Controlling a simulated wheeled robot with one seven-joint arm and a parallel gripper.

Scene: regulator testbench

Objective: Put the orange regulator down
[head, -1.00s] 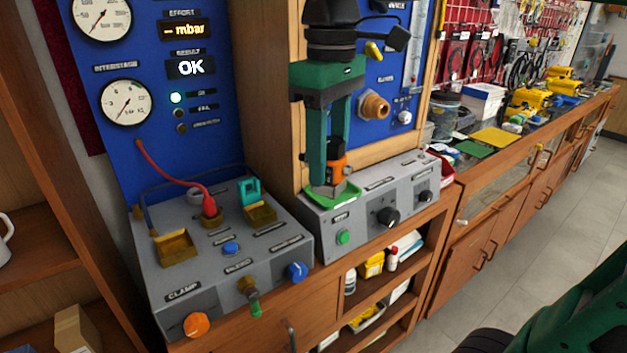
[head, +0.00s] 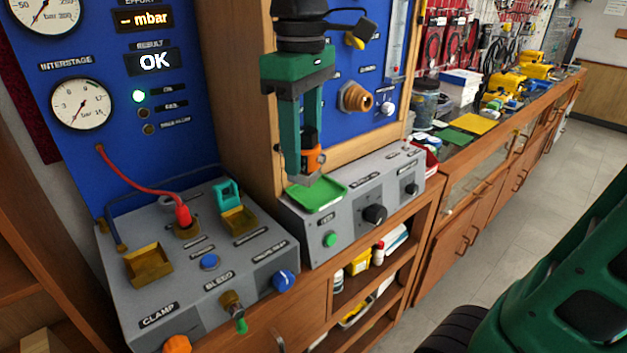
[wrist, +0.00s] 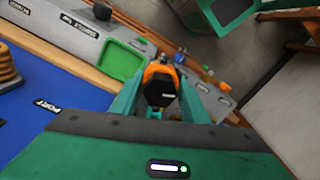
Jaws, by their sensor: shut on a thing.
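The orange regulator (head: 316,160), orange with a black body, is held between the fingers of my gripper (head: 308,172). In the wrist view the regulator (wrist: 160,84) sits between the two green fingers (wrist: 158,108), its black face toward the camera. My gripper points down and is shut on it. The tray looks empty. It also shows in the wrist view (wrist: 122,60), beside the regulator. I cannot tell the exact gap below the regulator.
The grey box (head: 360,214) under the tray carries a green button (head: 330,240) and black knobs. At left, a clamp bench (head: 190,275) holds brass cradles and a red hose (head: 145,182). A blue panel with a brass port (head: 355,97) stands behind my gripper.

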